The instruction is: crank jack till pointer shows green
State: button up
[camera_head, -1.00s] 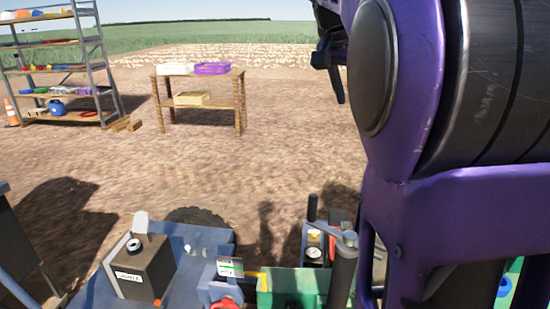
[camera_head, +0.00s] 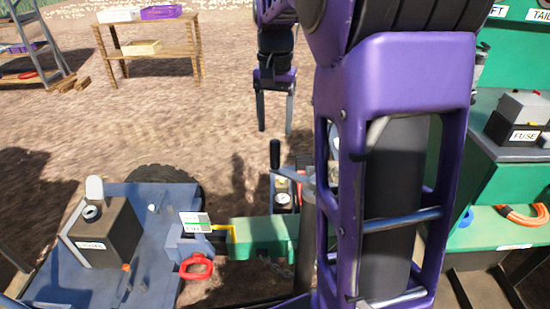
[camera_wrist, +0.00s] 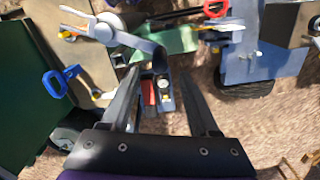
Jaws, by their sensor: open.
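The jack's grey crank arm (camera_head: 296,176) carries an upright black handle (camera_head: 275,153) in the head view, and my own arm hides much of the jack's right side. A small white-faced dial (camera_head: 283,185) sits below the handle; its pointer is too small to read. My gripper (camera_head: 275,120) is open and empty, fingers pointing down, above and apart from the handle in the picture.
A green beam (camera_head: 265,237) meets a blue trailer coupling with a red ring (camera_head: 196,267) and a white-green card (camera_head: 195,222). A dark box (camera_head: 105,232) stands on the blue trailer at left. Green shelving with a fuse box (camera_head: 518,118) is at right. A wooden table (camera_head: 150,50) stands behind.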

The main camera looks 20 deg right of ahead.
aim_at(275, 155)
notch_tip(275, 155, down, 10)
jog(key=shift+r+b, duration=0.25)
jog(key=shift+b, duration=0.45)
grip_shut()
dwell(1.0)
